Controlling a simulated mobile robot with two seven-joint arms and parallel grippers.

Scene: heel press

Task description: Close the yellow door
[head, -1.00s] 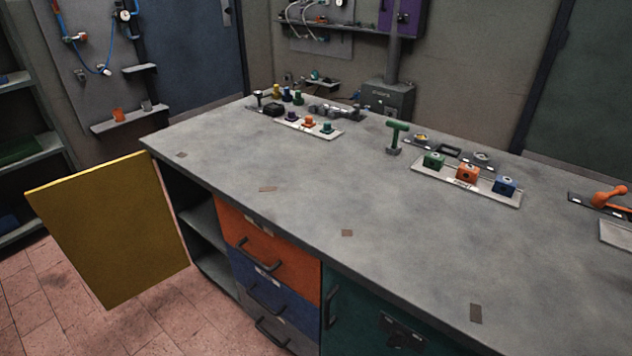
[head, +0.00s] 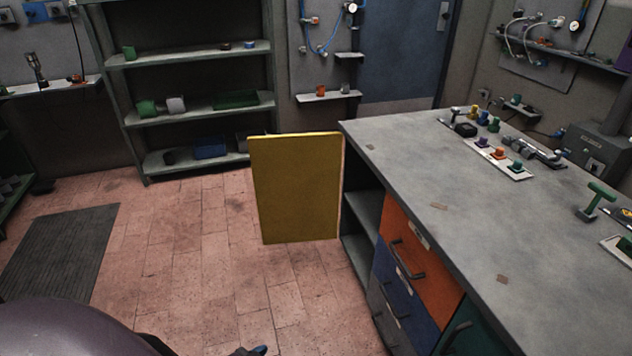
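The yellow door (head: 296,190) stands wide open at the far left end of the grey workbench (head: 440,170). It sticks out to the left from the cabinet front, and its broad face is toward me. The open compartment (head: 362,225) beside it shows dark shelves and looks empty where I can see in. No handle shows on the visible face of the door.
An orange drawer (head: 421,262) and a blue drawer (head: 402,300) are shut beside the compartment. A shelf rack (head: 200,115) stands behind. A dark mat (head: 62,250) lies on the left. The tiled floor (head: 200,240) before the door is clear.

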